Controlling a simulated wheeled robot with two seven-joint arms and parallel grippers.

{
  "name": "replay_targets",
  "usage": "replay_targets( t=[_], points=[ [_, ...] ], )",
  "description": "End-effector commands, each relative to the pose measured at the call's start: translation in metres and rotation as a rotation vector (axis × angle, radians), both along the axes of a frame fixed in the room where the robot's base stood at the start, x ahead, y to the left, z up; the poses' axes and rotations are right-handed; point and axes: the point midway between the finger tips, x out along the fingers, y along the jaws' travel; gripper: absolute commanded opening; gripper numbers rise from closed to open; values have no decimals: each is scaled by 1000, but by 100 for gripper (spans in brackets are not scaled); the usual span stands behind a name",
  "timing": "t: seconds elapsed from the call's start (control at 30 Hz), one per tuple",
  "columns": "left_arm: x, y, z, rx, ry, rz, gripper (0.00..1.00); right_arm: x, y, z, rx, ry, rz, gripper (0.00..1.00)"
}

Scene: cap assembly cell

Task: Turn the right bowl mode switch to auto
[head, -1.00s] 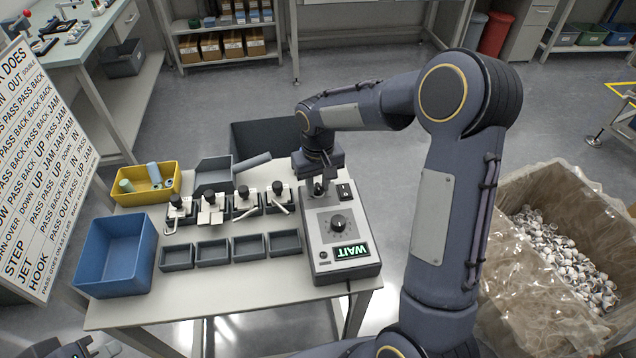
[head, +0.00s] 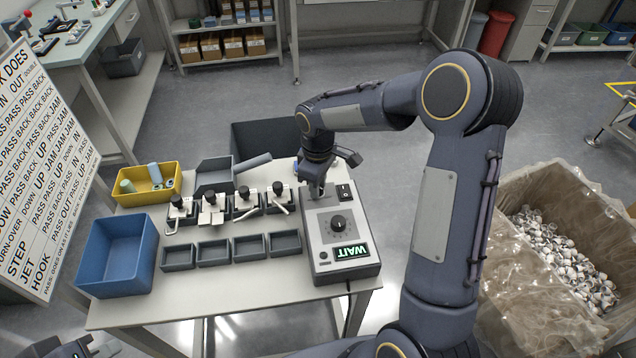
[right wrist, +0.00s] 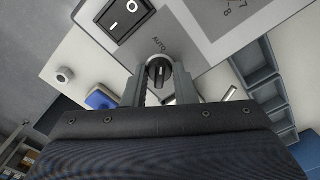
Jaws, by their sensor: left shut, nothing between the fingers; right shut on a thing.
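The control box (head: 322,258) stands at the right end of the table, with a lit WAIT display and a round dial (head: 339,224). The mode switch (right wrist: 158,72) is a small black knob near an AUTO label, seen in the right wrist view. Its pale mark lies roughly in line with that label. My right gripper (right wrist: 160,85) is shut on this knob, one finger on each side; in the head view it reaches down (head: 317,192) at the box's far left corner and hides the switch. My left gripper (head: 82,348) is shut and empty at the bottom left.
A black power rocker (head: 345,192) sits close beside the switch. Several black-knobbed fixtures (head: 243,204), grey trays (head: 249,247), a blue bin (head: 115,257) and a yellow bin (head: 133,196) fill the table to the left. A lined crate of parts (head: 560,255) stands right.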

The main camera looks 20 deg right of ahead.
Motion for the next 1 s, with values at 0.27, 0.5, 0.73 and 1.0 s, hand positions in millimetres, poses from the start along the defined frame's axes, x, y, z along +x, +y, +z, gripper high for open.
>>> replay_targets(
  t=[0.27, 0.5, 0.73, 1.0],
  points=[
    [0, 0, 1, 0, 0, 0, 0, 1, 0, 1, 0, -4, 42, 2],
    [0, 0, 1, 0, 0, 0, 0, 1, 0, 1, 0, -4, 44, 2],
    [0, 0, 1, 0, 0, 0, 0, 1, 0, 1, 0, -4, 43, 39],
    [0, 0, 0, 0, 0, 0, 0, 0, 0, 0, 0, -1, 43, 47]
  ],
)
